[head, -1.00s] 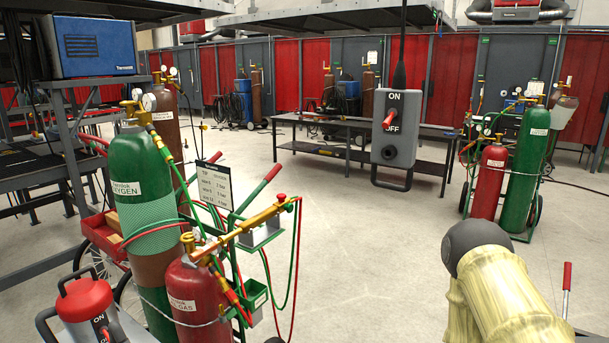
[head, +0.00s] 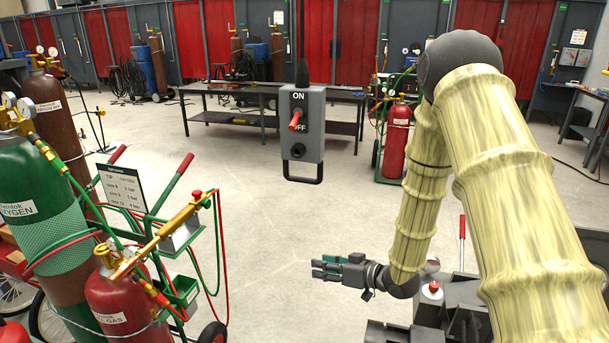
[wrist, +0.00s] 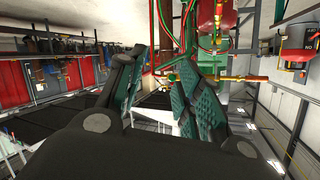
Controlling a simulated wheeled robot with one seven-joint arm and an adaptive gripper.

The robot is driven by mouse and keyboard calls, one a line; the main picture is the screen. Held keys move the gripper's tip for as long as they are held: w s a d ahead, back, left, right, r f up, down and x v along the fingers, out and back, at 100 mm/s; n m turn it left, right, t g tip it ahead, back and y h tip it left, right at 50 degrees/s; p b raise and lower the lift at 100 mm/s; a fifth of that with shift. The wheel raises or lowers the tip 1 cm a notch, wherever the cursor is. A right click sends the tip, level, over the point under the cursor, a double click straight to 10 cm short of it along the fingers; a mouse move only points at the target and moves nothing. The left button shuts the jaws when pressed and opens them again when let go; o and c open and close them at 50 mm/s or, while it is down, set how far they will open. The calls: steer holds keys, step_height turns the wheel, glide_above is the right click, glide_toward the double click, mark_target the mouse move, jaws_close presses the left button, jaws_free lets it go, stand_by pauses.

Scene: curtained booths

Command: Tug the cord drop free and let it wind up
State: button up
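The cord drop (head: 313,135) is a grey box hanging upright on a dark cord in the middle of the head view. My gripper (head: 318,268) is below the handle in the head view, pointing left, apart from the box and empty. In the wrist view my gripper's two fingers (wrist: 163,65) stand apart. I cannot make out the cord drop in the wrist view.
Gas cylinders on a cart, with a green one (head: 30,255) and a red one (head: 125,300), fill the left. A dark table (head: 235,122) stands behind the cord drop. Another red cylinder (head: 396,140) is right of it. Pale floor (head: 270,220) is clear between.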

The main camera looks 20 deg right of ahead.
step_height(320, 180, up, 14)
steer(key=w+d+f+n+y+p, duration=0.1)
steer(key=w+d+n+y+p, duration=0.1)
steer(key=y, duration=0.1)
steer(key=n+g+y+p, duration=0.1)
steer(key=n+y+p, duration=0.1)
steer(key=n+y, duration=0.1)
glide_toward(314, 182)
steer(key=w+a, duration=0.1)
steer(key=w, duration=0.1)
steer(key=p+x, duration=0.4)
steer(key=x, duration=0.7)
steer(key=shift+s+a+f, duration=0.15)
jaws_close()
